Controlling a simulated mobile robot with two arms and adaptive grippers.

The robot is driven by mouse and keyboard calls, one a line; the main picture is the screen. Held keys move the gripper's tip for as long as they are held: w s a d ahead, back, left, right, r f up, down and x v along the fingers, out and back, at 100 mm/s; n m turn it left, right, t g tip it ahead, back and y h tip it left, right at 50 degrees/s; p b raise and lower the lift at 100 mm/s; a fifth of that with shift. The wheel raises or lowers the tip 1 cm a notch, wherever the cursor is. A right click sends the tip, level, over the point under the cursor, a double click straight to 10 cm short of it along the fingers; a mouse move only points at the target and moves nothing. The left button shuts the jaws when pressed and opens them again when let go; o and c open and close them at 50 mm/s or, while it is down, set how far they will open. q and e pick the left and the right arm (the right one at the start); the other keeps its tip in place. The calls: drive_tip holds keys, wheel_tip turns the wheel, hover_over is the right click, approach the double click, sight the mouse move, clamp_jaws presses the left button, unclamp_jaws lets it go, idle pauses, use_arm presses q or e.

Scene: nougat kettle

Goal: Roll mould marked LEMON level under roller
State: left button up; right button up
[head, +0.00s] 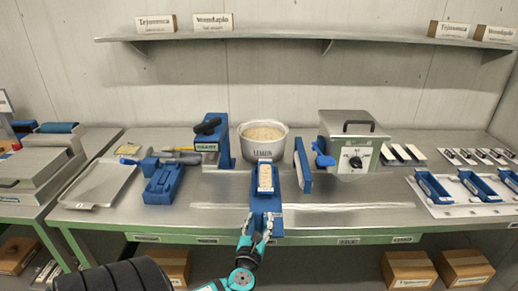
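A long blue mould (266,203) lies on the steel bench in the middle of the head view, its long side pointing away from me. A pale block or filling (265,177) shows in its far half. A small dark word that may read LEMON shows just beyond it, at the front of the kettle (263,143). My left gripper (258,221) is at the mould's near end, its two fingers spread apart; I cannot tell whether they touch it. A blue roller (58,128) shows on a grey machine at the far left. My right gripper is not in view.
A blue stand (214,140) and an upright blue plate (302,165) flank the kettle. A grey control box (352,143) stands to the right, a tray (98,185) and a blue block (163,184) to the left. More blue moulds (433,188) lie at right. The bench right of the mould is mostly clear.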

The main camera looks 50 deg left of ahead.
use_arm(q)
drive_tip(key=shift+w+a, duration=0.1)
drive_tip(key=shift+w, duration=0.05)
drive_tip(key=v, duration=1.2)
idle(0.3)
